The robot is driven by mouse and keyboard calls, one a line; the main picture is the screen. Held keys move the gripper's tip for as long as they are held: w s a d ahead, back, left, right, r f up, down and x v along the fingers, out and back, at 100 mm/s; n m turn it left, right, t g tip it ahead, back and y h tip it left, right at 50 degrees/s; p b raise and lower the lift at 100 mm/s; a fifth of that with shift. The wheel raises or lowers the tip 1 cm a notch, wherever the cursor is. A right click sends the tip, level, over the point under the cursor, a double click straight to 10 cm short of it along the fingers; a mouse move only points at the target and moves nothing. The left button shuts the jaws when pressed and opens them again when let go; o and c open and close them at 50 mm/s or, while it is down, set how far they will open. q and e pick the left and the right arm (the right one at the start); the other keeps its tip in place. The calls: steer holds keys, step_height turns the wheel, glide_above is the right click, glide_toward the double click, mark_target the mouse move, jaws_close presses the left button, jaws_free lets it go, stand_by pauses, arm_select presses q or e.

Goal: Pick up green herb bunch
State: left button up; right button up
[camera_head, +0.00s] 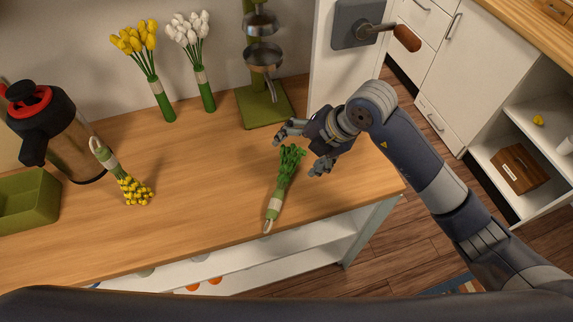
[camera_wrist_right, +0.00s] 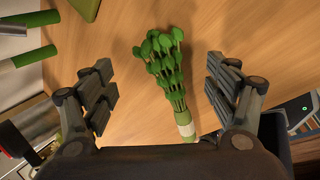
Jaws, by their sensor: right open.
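The green herb bunch (camera_head: 287,174) lies on the wooden counter near its front edge, leaves away from me and its wrapped stem end toward me. My right gripper (camera_head: 301,150) is open beside and above the leafy end. In the right wrist view the herb bunch (camera_wrist_right: 170,72) shows between the two spread fingers of my right gripper (camera_wrist_right: 163,92), and neither finger touches it. The lower stem end is partly hidden behind the gripper's body there. My left gripper is in neither view.
A yellow flower bunch (camera_head: 132,188) lies left on the counter (camera_head: 205,170), beside a black and steel jug (camera_head: 62,130) and a green box (camera_head: 30,203). Yellow and white tulips stand at the back. A green-based metal stand (camera_head: 265,104) is behind the gripper.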

mark_target(296, 157)
steer(key=p+x, duration=0.1)
steer(key=x, duration=0.2)
steer(key=shift+d+f, duration=0.1)
steer(key=shift+f, duration=0.25)
steer(key=shift+w+f, duration=0.1)
steer(key=shift+f, duration=0.2)
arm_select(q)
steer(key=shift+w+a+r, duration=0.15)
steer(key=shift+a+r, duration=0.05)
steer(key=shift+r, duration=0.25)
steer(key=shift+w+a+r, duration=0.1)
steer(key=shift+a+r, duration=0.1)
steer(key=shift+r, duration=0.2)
arm_select(e)
steer(key=c, duration=1.2)
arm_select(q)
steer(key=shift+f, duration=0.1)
arm_select(e)
steer(key=shift+r, duration=0.1)
steer(key=shift+c, duration=0.2)
